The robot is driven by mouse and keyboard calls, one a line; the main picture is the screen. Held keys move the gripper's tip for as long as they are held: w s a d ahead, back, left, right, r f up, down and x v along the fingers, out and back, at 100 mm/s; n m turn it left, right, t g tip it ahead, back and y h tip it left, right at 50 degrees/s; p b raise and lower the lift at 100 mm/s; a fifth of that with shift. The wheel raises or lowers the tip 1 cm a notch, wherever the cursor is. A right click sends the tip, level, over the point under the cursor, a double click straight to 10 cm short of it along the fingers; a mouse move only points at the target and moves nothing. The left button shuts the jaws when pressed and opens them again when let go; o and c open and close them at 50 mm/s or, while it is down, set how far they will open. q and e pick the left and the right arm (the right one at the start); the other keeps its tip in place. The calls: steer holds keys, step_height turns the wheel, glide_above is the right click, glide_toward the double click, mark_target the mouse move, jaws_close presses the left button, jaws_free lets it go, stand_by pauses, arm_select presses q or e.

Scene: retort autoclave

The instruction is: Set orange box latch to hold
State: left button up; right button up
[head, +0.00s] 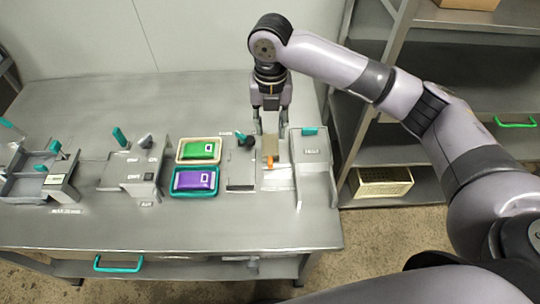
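A small orange piece (270,160), which may be the latch, shows at the front end of a narrow tan-brown block (270,145) on the right part of the steel table. Its exact shape and setting are too small to tell. My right gripper (271,130) points down over this block from behind. Its two fingers are apart, one to each side of the block's far end. I cannot tell whether they touch it. My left gripper is not in view.
A grey box with a teal tab (310,131) stands close right of the gripper. A black knob (246,141) is close left. Green (200,149) and purple (195,180) packs lie in trays further left. The table's front strip is clear.

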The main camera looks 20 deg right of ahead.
mark_target(270, 160)
step_height(270, 160, down, 13)
steer(key=shift+p, duration=0.9)
steer(key=shift+f, duration=0.5)
jaws_close()
